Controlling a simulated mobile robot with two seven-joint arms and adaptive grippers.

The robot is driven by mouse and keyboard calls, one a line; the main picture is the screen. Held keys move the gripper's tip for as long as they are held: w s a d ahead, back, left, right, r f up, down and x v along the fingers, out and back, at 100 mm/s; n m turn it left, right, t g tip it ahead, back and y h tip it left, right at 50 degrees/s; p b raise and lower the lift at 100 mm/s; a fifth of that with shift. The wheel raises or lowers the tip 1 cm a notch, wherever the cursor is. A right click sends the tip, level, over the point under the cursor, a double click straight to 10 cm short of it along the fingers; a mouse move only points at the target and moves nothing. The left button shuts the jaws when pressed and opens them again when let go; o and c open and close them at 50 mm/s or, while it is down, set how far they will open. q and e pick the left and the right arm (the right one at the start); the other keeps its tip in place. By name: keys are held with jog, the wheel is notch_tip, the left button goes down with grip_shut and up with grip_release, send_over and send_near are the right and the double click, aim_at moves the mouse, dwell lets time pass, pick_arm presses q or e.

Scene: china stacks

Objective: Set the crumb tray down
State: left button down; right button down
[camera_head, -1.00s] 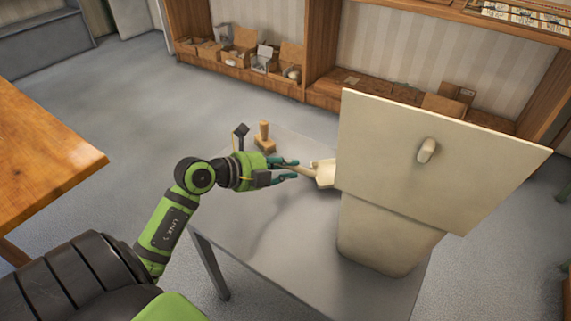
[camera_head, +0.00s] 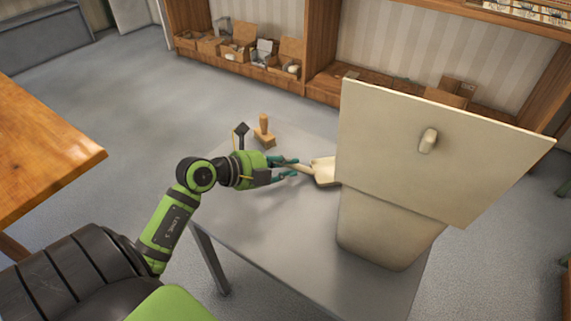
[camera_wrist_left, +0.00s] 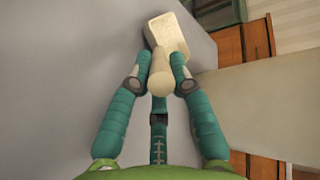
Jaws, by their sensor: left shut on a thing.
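The crumb tray (camera_head: 325,171) is a small cream scoop with a handle, held over the grey table near the big cream bin. My left gripper (camera_head: 292,168) comes in from the left and is shut on its handle. In the left wrist view the crumb tray's pan (camera_wrist_left: 168,33) extends beyond the fingers, and its rounded handle (camera_wrist_left: 159,78) sits between the fingertips of my left gripper (camera_wrist_left: 159,70). I cannot tell whether the pan touches the table. Its right edge lies close to the bin's lid in the picture. My right gripper is out of view.
A large cream bin (camera_head: 385,235) with a broad lid panel (camera_head: 400,150) stands on the right of the grey table (camera_head: 260,225). A wooden stamp-like piece (camera_head: 264,130) stands at the back. The table's front left is clear. Shelves with boxes (camera_head: 243,40) stand behind.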

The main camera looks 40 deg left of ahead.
pick_arm(q)
jog(key=shift+f, duration=0.1)
dwell(0.3)
jog(key=c, duration=1.1)
grip_release()
jog(key=shift+o, duration=0.2)
jog(key=v, duration=1.2)
